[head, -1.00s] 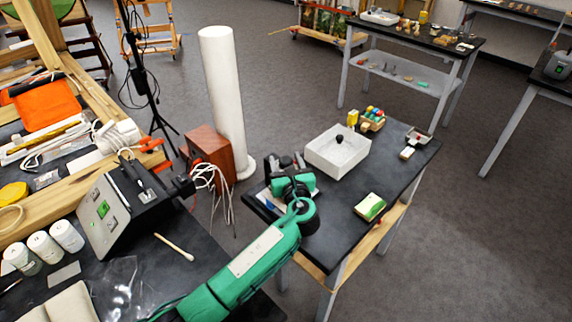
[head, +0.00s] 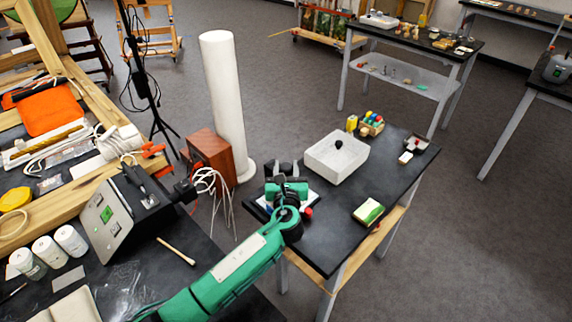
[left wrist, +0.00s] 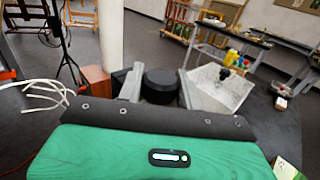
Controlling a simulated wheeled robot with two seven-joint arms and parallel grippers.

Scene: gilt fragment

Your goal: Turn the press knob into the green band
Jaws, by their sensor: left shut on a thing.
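My left gripper (head: 284,168) is over the near left end of the dark table, with its green wrist behind it. In the left wrist view its two grey fingers (left wrist: 158,84) stand on either side of a round black knob (left wrist: 161,86) and are shut on it. In the head view the wrist and fingers mostly hide this knob and what it sits on. A white and blue flat piece (head: 258,203) shows beside the wrist. I cannot make out a green band or where the knob points. My right gripper is not in view.
A white tray (head: 322,163) holding a black round thing stands beyond the gripper. A green and cream block (head: 368,212) lies near the table's right edge. A red ball (head: 308,213) shows beside the wrist. A white column (head: 224,100) and brown box (head: 210,156) stand left.

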